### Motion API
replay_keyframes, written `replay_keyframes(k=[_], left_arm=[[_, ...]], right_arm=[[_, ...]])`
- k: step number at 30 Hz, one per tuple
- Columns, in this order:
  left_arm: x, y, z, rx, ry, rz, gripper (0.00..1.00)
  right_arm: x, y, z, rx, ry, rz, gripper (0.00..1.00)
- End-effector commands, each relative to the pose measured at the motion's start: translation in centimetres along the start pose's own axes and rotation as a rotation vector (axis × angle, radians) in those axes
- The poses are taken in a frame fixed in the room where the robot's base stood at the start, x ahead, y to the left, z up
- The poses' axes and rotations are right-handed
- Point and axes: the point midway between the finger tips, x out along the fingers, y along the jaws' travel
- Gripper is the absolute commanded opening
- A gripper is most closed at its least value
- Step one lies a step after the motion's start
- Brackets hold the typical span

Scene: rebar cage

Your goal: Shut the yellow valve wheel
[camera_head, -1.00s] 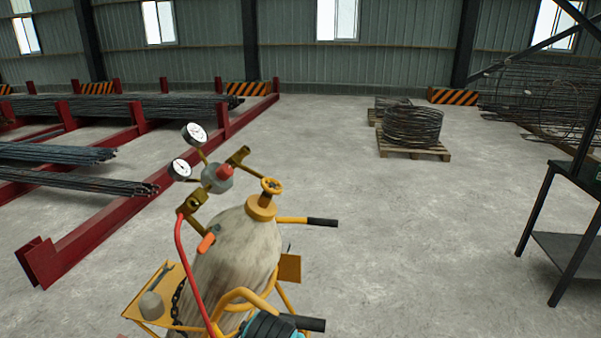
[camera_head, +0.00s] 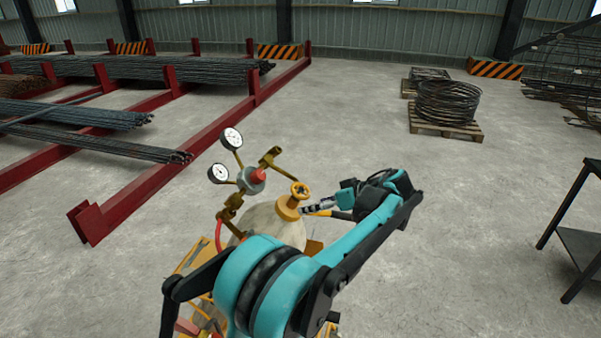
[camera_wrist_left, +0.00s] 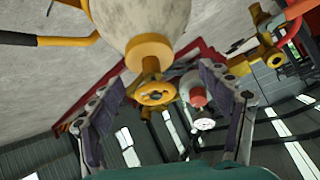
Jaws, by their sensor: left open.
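The yellow valve wheel (camera_head: 300,190) sits on top of the gas cylinder (camera_head: 270,222), above its yellow collar. In the left wrist view, which looks upside down, the wheel (camera_wrist_left: 156,93) appears between the two spread fingers. My left gripper (camera_head: 312,209) is just right of the wheel and collar in the head view, pointing left. It is open and empty, and its fingers (camera_wrist_left: 162,78) show no clear contact with the wheel. My teal left arm hides much of the cylinder and cart. My right gripper is not in view.
A regulator (camera_head: 252,180) with two white gauges (camera_head: 232,138) stands close left of the wheel. Red racks with rebar are at left, wire coils (camera_head: 447,101) on a pallet behind. The floor between is clear.

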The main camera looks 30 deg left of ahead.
Motion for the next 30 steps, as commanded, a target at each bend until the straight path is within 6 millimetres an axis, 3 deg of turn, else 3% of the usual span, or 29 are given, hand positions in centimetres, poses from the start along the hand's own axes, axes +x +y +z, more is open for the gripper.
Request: replay_keyframes(k=[1,3,11,24,30], left_arm=[[-0.8,0.9,-1.7,-0.058,0.037,-0.038,0.78],[-1.1,1.8,-2.9,-0.142,0.089,-0.085,0.78],[-1.3,3.2,-4.1,-0.296,0.188,-0.157,0.78],[4.9,2.1,-5.0,-0.299,0.189,-0.158,0.78],[6.1,1.9,-5.3,-0.298,0.189,-0.157,0.78]], right_arm=[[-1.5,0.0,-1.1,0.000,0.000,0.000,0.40],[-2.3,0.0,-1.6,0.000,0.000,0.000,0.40],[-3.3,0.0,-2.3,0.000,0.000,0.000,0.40],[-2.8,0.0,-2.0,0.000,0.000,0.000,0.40],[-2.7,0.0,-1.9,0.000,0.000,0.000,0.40]])
